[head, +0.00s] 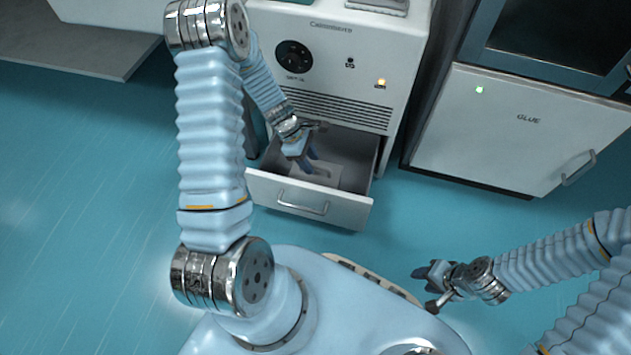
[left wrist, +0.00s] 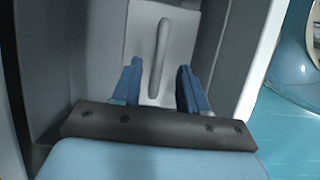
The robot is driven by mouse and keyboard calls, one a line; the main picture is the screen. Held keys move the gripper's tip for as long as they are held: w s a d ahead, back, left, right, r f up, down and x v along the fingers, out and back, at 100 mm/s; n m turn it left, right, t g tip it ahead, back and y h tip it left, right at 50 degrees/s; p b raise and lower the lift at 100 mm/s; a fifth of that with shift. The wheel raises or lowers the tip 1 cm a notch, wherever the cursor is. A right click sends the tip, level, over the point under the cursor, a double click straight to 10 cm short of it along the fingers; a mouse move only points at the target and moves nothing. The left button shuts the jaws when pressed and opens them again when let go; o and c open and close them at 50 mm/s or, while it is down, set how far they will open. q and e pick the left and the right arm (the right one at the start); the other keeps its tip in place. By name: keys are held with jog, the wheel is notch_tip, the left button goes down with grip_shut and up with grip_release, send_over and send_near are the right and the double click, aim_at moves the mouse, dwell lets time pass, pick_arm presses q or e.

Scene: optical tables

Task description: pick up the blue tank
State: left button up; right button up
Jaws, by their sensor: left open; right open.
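In the open drawer (head: 350,205) of the white cabinet lies a pale grey plate-like thing (head: 328,183). In the left wrist view this pale thing (left wrist: 181,50) carries a long raised bar, like a handle (left wrist: 160,42). I see no blue on it and cannot tell whether it is the tank. My left gripper (head: 316,163) reaches down into the drawer. In the left wrist view its blue fingers (left wrist: 158,82) are open, one on each side of the bar's near end, apart from it. My right gripper (head: 424,284) is open and empty, over the floor at right.
The drawer walls stand close around my left gripper; the front handle (head: 302,203) faces me. The white cabinet (head: 340,50) rises behind the drawer. A second cabinet marked GLUE (head: 530,140) stands at right. The teal floor (head: 80,200) at left is clear.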

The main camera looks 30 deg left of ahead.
aim_at(316, 167)
pick_arm(q)
jog(key=b+x, duration=0.1)
jog(key=x, duration=0.3)
jog(key=shift+w+d+r, duration=0.1)
jog(key=shift+w+d, duration=0.05)
jog(key=shift+w, duration=0.05)
grip_shut()
jog(key=shift+r, duration=0.1)
dwell(1.0)
